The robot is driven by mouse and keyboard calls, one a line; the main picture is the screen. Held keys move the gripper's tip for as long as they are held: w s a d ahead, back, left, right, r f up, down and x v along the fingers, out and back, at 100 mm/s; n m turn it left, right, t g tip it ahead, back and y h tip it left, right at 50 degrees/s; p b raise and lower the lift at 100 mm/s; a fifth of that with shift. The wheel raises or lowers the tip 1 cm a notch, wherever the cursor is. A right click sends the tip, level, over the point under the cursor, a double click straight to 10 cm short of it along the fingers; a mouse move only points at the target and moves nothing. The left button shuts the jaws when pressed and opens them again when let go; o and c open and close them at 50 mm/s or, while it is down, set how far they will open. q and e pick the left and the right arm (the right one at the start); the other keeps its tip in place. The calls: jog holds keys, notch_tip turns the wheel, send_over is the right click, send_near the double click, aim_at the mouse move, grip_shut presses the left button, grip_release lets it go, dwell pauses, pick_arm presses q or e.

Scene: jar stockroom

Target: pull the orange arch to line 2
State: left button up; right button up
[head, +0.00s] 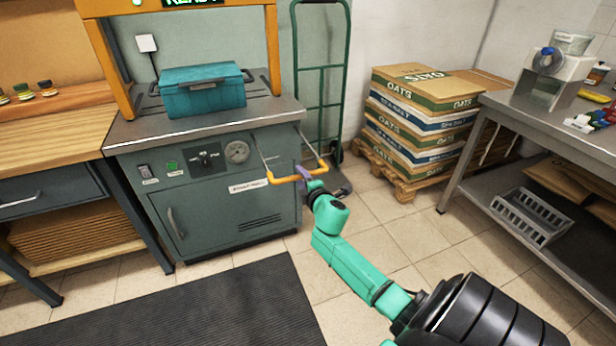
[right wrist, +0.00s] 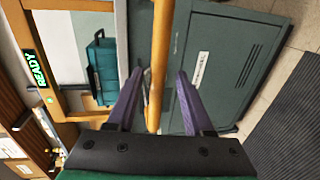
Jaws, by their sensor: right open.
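The orange arch (head: 290,179) is a U-shaped bar on two thin metal rods at the front right of a grey-green machine (head: 205,185). It stands out from the machine's front. My right gripper (head: 303,171) is at the bar, its purple fingers open. In the right wrist view the orange bar (right wrist: 160,45) runs between the two spread fingers of the gripper (right wrist: 160,76), with gaps showing on both sides. No line 2 mark can be made out. A white label (head: 248,186) on the machine's front is too small to read surely. My left gripper is not in view.
A larger orange frame (head: 274,50) with a lit green display stands over the machine, around a teal case (head: 203,91). A green hand truck (head: 321,68) stands behind. Stacked oats sacks (head: 425,105) and a metal table (head: 478,125) are at right. The tiled floor before the machine is open, with a dark mat (head: 240,305).

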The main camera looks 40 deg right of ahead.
jog(key=p+v, duration=0.1)
jog(key=v, duration=1.3)
